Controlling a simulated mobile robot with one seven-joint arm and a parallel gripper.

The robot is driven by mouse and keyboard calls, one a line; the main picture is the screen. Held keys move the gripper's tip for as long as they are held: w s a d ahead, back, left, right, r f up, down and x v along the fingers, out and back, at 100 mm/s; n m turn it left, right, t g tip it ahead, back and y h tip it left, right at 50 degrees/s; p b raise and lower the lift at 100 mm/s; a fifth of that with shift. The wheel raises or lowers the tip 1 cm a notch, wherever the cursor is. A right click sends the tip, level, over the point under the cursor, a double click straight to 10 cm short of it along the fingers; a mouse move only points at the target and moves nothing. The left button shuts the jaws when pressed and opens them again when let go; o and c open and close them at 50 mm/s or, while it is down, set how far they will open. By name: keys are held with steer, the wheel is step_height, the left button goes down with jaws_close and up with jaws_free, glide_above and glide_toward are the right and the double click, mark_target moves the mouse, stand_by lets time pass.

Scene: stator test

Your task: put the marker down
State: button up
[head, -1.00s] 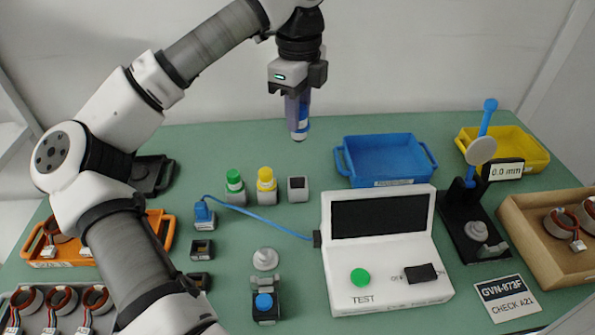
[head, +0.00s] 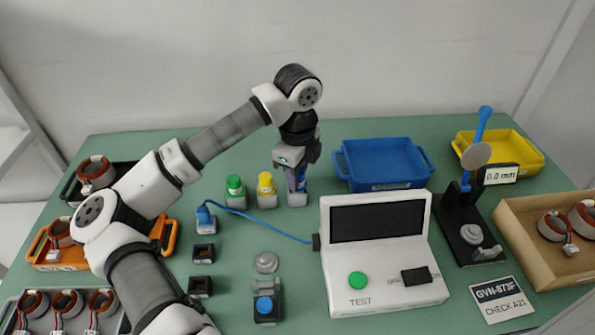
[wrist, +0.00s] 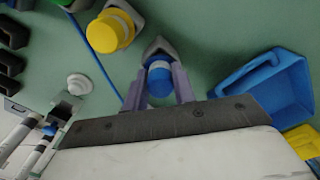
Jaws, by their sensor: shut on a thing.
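The blue marker (head: 302,184) is upright between the fingers of my gripper (head: 296,180), in line with the green and yellow markers. Its lower end is at the small grey holder (head: 298,200), apparently in it; how deep it sits I cannot tell. In the wrist view, the marker's blue end (wrist: 160,82) shows between the two fingers of my gripper (wrist: 159,88), with the holder (wrist: 158,47) just beyond it. My gripper is shut on the marker.
The yellow marker (head: 265,184) and green marker (head: 235,187) stand close by on the left. A blue tray (head: 340,165) is to the right, and the white test box (head: 345,280) is in front. A blue cable (head: 265,223) runs across the table nearby.

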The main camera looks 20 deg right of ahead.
steer(key=shift+f, duration=0.1)
steer(key=shift+f+b, duration=0.35)
steer(key=shift+b, duration=0.15)
steer(key=o, duration=1)
steer(key=shift+r, duration=0.1)
steer(key=shift+r+p, duration=0.55)
steer(key=shift+p, duration=0.15)
step_height(320, 180, up, 12)
steer(key=shift+f+b, duration=0.15)
steer(key=shift+b, duration=0.8)
